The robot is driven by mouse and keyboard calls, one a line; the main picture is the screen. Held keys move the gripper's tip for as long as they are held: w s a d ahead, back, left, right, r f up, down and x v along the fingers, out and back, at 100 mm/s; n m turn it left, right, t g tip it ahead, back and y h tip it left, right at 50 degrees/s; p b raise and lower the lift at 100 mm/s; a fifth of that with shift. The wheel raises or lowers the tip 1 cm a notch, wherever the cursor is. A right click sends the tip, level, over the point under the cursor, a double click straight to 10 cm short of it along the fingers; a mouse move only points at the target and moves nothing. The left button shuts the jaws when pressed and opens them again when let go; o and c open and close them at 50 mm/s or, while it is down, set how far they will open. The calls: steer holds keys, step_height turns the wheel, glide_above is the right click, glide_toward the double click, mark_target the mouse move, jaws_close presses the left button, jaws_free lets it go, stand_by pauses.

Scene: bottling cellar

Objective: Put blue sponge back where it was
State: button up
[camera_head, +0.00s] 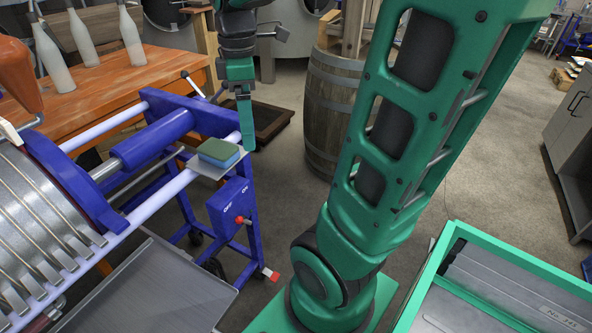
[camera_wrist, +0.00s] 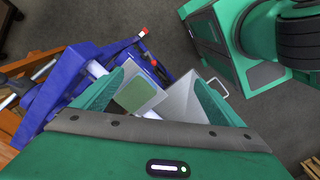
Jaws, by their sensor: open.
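The blue sponge (camera_head: 218,153), with a green top layer, lies flat on a small grey plate (camera_head: 236,159) at the near right end of the blue press frame. In the wrist view the sponge (camera_wrist: 137,94) shows its green top, left of the middle between the fingers. My gripper (camera_head: 248,146) points down just behind and to the right of the sponge in the head view, apart from it as far as I can tell. In the wrist view my gripper (camera_wrist: 161,72) has its two fingers spread, with nothing held between them.
The blue press (camera_head: 232,205) carries white rails and a red-knobbed lever. A wooden table (camera_head: 120,85) with several bottles stands at the back left. A barrel (camera_head: 331,110) stands behind. A grey metal tray (camera_head: 150,290) is at the front.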

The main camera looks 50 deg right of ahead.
steer(key=s+f+m, duration=0.4)
steer(key=s+m, duration=0.3)
steer(key=m, duration=0.1)
steer(key=s+d+f+m, duration=0.1)
steer(key=s+f+m, duration=0.3)
steer(key=s+m, duration=0.4)
steer(key=shift+d, duration=0.15)
steer(key=shift+w+f, duration=0.3)
steer(key=shift+w, duration=0.4)
steer(key=shift+c, duration=0.5)
